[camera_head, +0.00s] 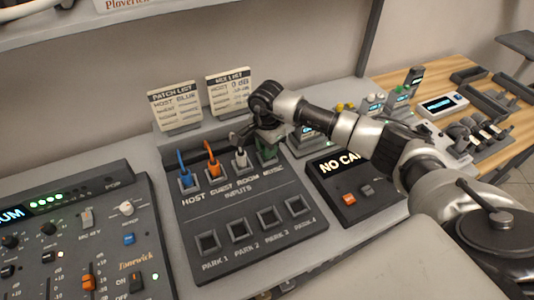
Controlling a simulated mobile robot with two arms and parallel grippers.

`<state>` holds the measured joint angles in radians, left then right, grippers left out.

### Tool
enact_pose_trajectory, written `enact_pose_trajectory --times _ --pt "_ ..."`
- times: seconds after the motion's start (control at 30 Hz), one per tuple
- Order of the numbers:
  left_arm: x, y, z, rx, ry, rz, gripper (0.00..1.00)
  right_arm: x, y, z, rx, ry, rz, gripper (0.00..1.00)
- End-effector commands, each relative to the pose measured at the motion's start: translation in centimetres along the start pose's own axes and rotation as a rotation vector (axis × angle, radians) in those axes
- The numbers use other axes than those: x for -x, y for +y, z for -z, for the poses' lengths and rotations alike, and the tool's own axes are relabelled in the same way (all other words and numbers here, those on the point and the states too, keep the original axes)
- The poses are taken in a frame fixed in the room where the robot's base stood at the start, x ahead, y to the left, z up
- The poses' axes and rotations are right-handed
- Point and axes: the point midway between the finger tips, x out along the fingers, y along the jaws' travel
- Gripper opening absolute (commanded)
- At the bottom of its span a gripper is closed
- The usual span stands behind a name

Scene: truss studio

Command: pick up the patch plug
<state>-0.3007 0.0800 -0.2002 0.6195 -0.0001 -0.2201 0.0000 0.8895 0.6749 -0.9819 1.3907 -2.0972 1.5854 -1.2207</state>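The patch panel (250,205) has a back row of inputs labelled host, guest, room and music, and a front row of empty sockets labelled park. A blue patch plug (187,179) stands in the host input, an orange plug (213,166) in guest and a grey-white plug (240,158) in room. A green plug (267,154) is at the music input, partly hidden by my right gripper. My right gripper (262,139) points down right over the green plug; whether its fingers are open or closed on it is unclear. My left gripper is not in view.
A patch list card (174,107) and a mix list card (229,92) stand behind the panel. A mixer (80,235) is at the left, and a call box (352,190) with a lit sign is at the right under my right arm. A shelf (150,18) hangs above.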

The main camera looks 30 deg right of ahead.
Motion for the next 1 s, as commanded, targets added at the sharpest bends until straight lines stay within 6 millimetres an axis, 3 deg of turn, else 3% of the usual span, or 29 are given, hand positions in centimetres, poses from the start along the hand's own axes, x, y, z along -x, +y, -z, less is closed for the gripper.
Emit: enact_pose_trajectory --times 0.03,0.13,0.47,0.73,1.0 --pt "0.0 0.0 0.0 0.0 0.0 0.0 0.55 0.0 0.0 0.0 0.0 0.0 0.0 0.18" --pt "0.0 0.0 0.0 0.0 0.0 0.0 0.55 0.0 0.0 0.0 0.0 0.0 0.001 0.04" --pt "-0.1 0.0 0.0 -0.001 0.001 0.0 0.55 0.4 0.0 0.0 0.0 0.0 0.002 0.04" --pt "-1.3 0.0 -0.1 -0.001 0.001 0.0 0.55 3.9 -0.1 0.1 0.001 0.002 0.007 0.04" --pt "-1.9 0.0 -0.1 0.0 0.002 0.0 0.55 6.7 4.6 -1.0 0.002 0.002 0.002 0.04"
